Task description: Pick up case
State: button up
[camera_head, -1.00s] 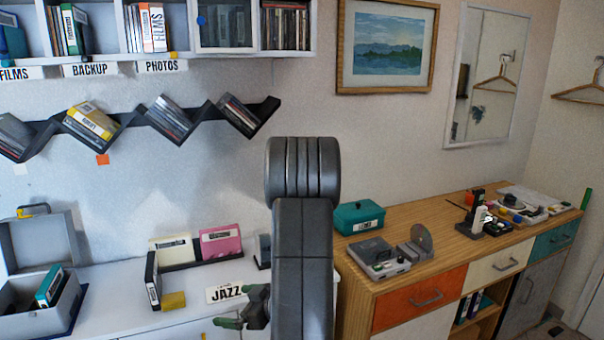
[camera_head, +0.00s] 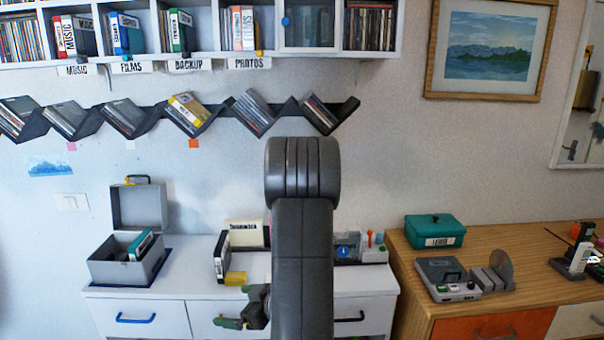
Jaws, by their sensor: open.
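Several cases are in view, and I cannot tell which one is meant. A black case with a white label (camera_head: 221,256) stands upright on the white cabinet, with a cream case (camera_head: 245,233) behind it. A teal case (camera_head: 141,245) leans in an open grey box. More cases lean in the black zigzag wall shelf, among them a yellow-and-white one (camera_head: 187,113). My gripper (camera_head: 241,308) is low in front of the white cabinet, partly hidden by my arm. It is open, with nothing seen in it, apart from the cases.
The grey box (camera_head: 124,273) has its lid up. A yellow block (camera_head: 236,278) lies by the black case. White cubbies labelled MUSIC, FILMS, BACKUP and PHOTOS hang above. A wooden sideboard (camera_head: 520,232) at right holds a teal box (camera_head: 435,231) and a grey device (camera_head: 447,280). My arm hides the middle.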

aim_at(221, 254)
jog(key=u, duration=0.8)
